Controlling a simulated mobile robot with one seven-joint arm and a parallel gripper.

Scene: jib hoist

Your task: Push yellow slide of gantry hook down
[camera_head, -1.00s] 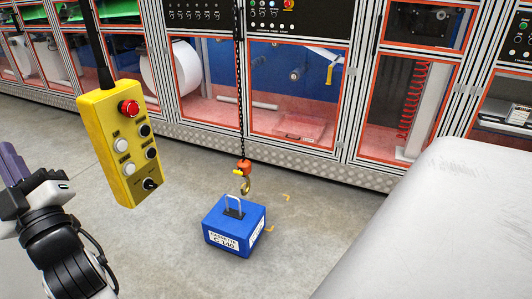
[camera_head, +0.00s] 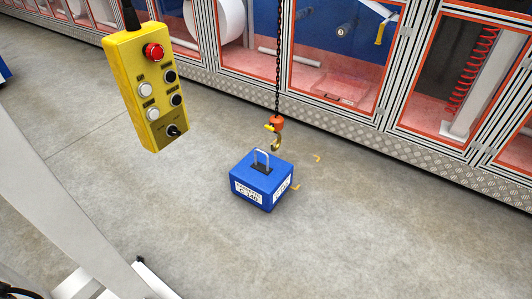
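The gantry hook (camera_head: 276,142) hangs on a dark chain (camera_head: 279,70) near the middle of the camera_head view. Its body is orange-red, with a small yellow slide (camera_head: 269,128) on its left side. The hook hangs just above the blue block (camera_head: 261,183), close to the block's metal handle (camera_head: 262,157); I cannot tell whether they touch. The yellow control pendant (camera_head: 146,88) with a red button hangs at upper left. My gripper is not in view.
A long machine row with orange-framed windows (camera_head: 333,90) stands along the back, above a metal kick plate (camera_head: 375,133). Grey floor (camera_head: 370,240) is clear around the block. A pale grey part, probably mine, fills the lower left.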

